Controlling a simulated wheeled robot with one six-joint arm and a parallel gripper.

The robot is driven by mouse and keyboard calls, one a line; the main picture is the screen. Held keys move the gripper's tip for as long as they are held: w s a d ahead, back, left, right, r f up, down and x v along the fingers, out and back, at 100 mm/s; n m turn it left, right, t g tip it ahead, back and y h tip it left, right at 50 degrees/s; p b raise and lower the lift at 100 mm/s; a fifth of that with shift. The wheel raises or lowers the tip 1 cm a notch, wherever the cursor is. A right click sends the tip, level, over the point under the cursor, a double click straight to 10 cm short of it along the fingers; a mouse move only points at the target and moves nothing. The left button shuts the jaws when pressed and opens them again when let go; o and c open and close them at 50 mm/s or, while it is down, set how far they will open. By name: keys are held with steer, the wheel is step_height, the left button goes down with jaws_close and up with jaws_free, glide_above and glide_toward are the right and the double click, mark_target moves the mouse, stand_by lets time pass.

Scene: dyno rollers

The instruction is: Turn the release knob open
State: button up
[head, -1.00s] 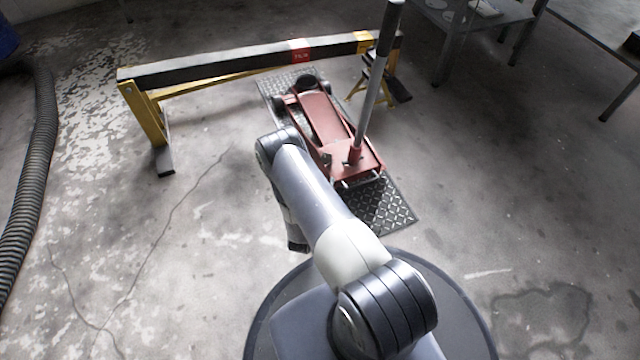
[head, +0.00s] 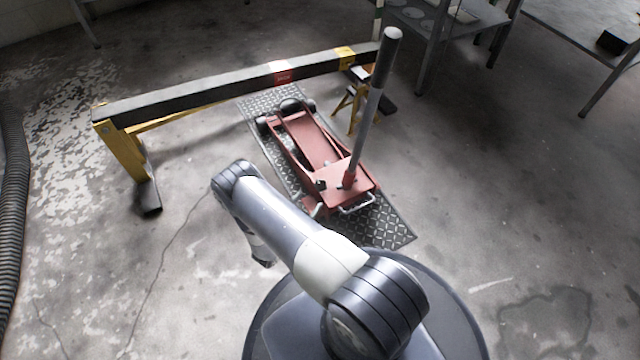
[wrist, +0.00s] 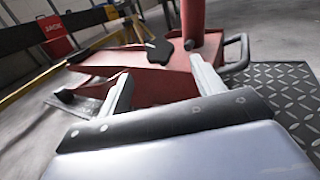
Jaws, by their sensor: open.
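The red floor jack (head: 315,145) stands on a tread plate in the head view, its long handle (head: 368,120) rising up and to the right. A small dark knob (head: 320,184) sits on its near end, left of the handle base. In the wrist view a black knob (wrist: 158,50) shows on the red body (wrist: 140,62), left of the red handle socket (wrist: 193,18). My gripper (wrist: 160,68) is open and empty, its fingers spread and pointing toward the jack. The knob appears between the fingers but beyond their tips; contact is not visible. In the head view my arm hides the fingers.
A dark beam (head: 230,85) on yellow stands crosses behind the jack. The tread plate (head: 375,228) lies under it. A metal table (head: 460,30) stands at the back right, and a ribbed hose (head: 12,190) lies at the left. The near floor is clear.

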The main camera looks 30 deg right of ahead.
mark_target(319, 189)
steer(key=b+x, duration=0.2)
steer(key=x, duration=0.6)
steer(key=shift+w+d, duration=0.2)
steer(key=shift+d, duration=0.05)
steer(key=c, duration=0.9)
